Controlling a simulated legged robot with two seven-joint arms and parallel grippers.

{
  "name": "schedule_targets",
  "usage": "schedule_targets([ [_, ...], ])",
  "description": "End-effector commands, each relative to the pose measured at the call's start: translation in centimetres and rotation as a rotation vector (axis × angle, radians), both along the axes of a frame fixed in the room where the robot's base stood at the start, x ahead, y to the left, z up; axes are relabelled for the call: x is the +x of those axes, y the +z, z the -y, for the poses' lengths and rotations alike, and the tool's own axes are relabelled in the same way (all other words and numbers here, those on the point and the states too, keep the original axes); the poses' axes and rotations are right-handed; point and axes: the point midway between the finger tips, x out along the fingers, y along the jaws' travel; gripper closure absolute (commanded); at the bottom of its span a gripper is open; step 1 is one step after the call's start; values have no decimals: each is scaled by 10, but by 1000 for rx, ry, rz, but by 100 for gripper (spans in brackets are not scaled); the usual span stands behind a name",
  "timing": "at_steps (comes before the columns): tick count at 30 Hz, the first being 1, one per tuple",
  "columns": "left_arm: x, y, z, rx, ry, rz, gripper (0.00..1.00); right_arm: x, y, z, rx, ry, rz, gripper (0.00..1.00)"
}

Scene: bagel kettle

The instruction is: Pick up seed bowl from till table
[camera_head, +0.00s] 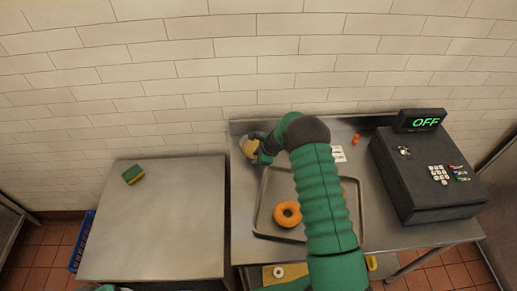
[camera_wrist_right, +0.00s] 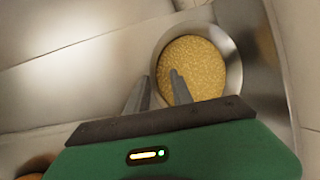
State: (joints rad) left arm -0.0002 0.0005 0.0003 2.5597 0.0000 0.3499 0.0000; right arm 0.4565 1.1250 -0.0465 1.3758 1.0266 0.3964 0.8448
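The seed bowl (camera_wrist_right: 230,62) is a round metal bowl filled with golden seeds. It sits at the back left of the till table (camera_head: 243,222), where the head view shows part of it (camera_head: 249,148) beside my right gripper (camera_head: 259,154). My right arm hides the rest. In the right wrist view my right gripper (camera_wrist_right: 160,76) has its fingers apart. One finger is over the seeds and the other is outside the left rim, so the rim lies between them. I cannot tell whether either finger touches the bowl. My left gripper does not show.
A metal tray (camera_head: 262,232) with an orange bagel (camera_head: 287,213) lies under my right forearm. A dark till (camera_head: 425,175) stands at the right. A tiled wall is close behind.

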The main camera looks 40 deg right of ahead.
Motion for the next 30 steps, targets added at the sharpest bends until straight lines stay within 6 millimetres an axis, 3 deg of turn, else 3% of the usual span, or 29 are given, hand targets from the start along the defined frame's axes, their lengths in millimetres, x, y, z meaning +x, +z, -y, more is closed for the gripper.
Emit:
schedule_targets([
  [3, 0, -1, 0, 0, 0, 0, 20, -1, 0, -3, 1, 3, 0, 72],
  [10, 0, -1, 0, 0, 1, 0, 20, -2, 0, 0, 3, 2, 0, 100],
  [30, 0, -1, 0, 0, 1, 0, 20, -3, -3, 1, 0, 0, -5, 100],
])
